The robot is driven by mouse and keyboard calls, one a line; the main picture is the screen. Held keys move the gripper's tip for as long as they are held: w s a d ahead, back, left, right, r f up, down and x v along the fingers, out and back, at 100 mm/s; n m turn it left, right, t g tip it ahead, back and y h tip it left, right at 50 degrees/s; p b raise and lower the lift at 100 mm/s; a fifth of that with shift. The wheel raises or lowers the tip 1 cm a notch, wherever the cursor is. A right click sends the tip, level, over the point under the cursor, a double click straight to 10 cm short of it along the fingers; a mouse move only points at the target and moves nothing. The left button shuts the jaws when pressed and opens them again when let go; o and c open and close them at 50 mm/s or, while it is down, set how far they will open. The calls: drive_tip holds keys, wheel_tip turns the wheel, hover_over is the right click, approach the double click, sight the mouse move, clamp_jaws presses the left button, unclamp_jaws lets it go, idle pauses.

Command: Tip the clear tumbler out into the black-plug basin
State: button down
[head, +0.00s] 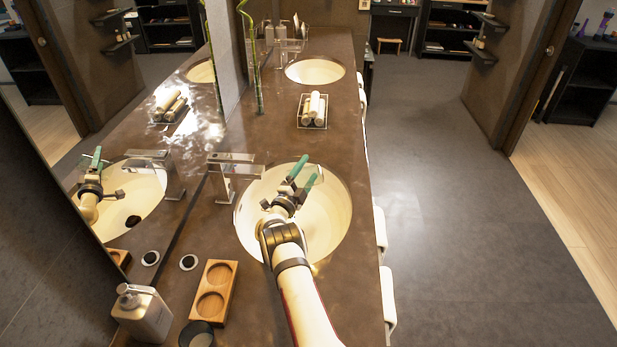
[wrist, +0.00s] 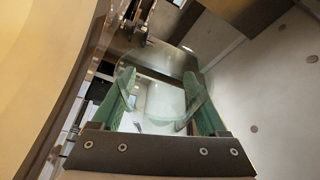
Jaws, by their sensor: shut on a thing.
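My gripper (head: 302,176) has green fingers and is over the near basin (head: 337,222). It is shut on the clear tumbler (head: 317,173). In the wrist view the tumbler (wrist: 160,77) shows as a faint see-through outline between and beyond the fingers (wrist: 160,105). That view is rolled, with the pale basin wall on the left, so the tumbler looks tipped over; its exact angle is hard to tell. I cannot make out any contents. The basin's drain is hidden behind my arm, but a black plug (head: 133,221) shows in the mirrored basin.
A square faucet (head: 234,168) stands left of the basin, by the mirror. A wooden holder (head: 213,291), soap dispenser (head: 144,313) and dark cup (head: 196,335) are at near left. A tray of rolled towels (head: 312,110) and a second basin (head: 315,71) lie farther back.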

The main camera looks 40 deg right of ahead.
sight(311, 168)
drive_tip(key=shift+r, duration=0.1)
